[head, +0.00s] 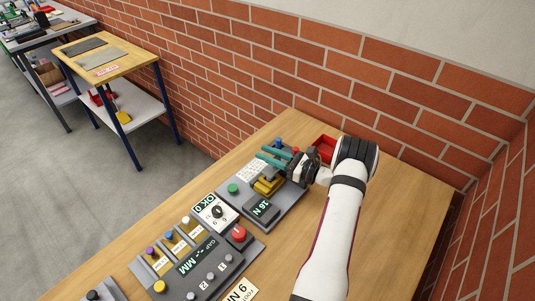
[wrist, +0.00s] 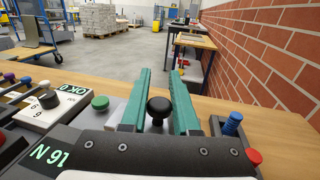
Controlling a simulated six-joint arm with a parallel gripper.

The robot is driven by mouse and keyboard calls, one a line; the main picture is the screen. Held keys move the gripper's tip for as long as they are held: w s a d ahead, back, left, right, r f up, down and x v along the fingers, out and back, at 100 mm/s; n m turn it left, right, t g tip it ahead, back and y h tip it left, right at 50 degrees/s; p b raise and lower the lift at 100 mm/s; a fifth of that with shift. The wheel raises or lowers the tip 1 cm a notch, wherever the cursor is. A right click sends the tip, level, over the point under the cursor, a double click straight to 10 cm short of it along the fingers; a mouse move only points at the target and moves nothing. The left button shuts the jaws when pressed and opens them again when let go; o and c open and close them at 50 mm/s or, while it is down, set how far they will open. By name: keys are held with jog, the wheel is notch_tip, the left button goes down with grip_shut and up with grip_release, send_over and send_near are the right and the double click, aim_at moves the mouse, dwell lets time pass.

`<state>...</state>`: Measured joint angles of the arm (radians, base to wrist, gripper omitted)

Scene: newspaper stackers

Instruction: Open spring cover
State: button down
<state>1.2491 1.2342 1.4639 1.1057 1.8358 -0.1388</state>
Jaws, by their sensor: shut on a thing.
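My gripper (head: 272,156) has two long teal fingers and reaches over the far end of a grey control panel (head: 284,207). In the wrist view its fingers (wrist: 158,100) stand on either side of a round black knob (wrist: 158,107) and are shut on it. The knob's lower part is hidden, and I cannot make it out in the head view. A yellow part (head: 268,185) sits on the panel just in front of the gripper. I cannot tell for sure which part is the spring cover.
The panel bears a green button (head: 233,188), a "16 N" display (head: 262,209), a blue knob (wrist: 232,123) and a red knob (wrist: 253,156). A red tray (head: 324,146) lies behind, near the brick wall (head: 300,80). More controls, including a red button (head: 239,233), lie to the left.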

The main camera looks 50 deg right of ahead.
dwell(0.3)
jog(key=s, duration=0.5)
jog(key=c, duration=0.7)
grip_release()
jog(key=shift+o, duration=0.2)
jog(key=s+d, duration=0.3)
jog(key=s, duration=1.2)
jog(key=shift+s, duration=0.25)
